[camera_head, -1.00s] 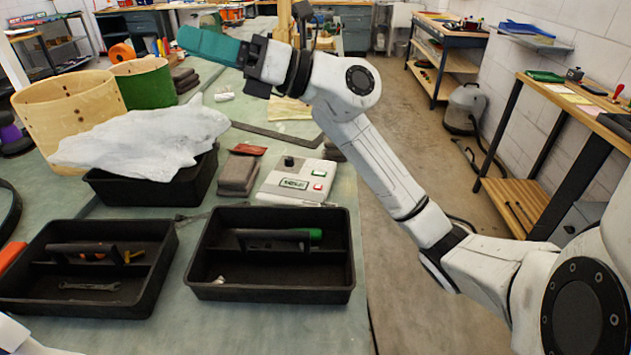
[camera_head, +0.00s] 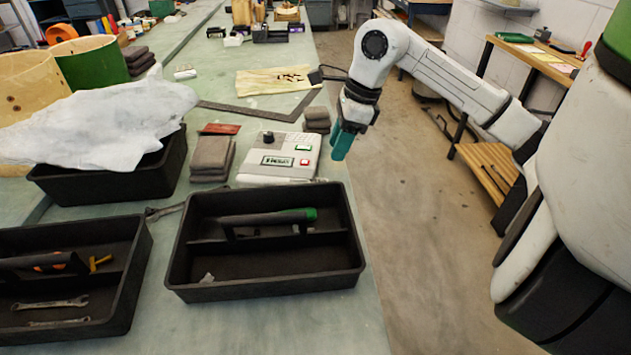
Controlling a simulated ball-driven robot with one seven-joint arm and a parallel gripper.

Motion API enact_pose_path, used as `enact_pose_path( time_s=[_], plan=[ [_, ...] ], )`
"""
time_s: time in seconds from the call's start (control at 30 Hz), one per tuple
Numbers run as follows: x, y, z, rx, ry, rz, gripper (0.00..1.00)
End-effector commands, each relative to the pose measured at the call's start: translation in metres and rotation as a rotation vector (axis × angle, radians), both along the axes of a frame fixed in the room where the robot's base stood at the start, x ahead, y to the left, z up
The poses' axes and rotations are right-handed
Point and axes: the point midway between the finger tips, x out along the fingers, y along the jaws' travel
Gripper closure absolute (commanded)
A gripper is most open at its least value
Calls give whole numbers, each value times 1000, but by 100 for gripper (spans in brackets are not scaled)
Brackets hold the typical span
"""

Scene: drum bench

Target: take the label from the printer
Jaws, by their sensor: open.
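A pale grey box with a dark knob, a green-framed display and a red button, which looks like the printer (camera_head: 262,171), sits near the bench's right edge, behind the right black tray. I cannot make out a separate label on it. My gripper (camera_head: 340,155) has teal fingers that point down, just right of the box and apart from it, near the bench edge. It is open, though the gap between the fingers is hard to see from here. Nothing shows between them.
A black tray (camera_head: 270,291) with a green-ended tool stands in front of the box; another tray (camera_head: 118,325) holds wrenches. Folded grey cloths (camera_head: 212,160) sit left of the box. A white sheet (camera_head: 100,130) covers a black bin. Open floor lies right of the bench.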

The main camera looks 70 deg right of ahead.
Motion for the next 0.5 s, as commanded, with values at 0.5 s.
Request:
enact_pose_path(
  time_s=[0.5],
  plan=[
    [14, 6, -45, 3, -3, 2, 60]
  ],
)
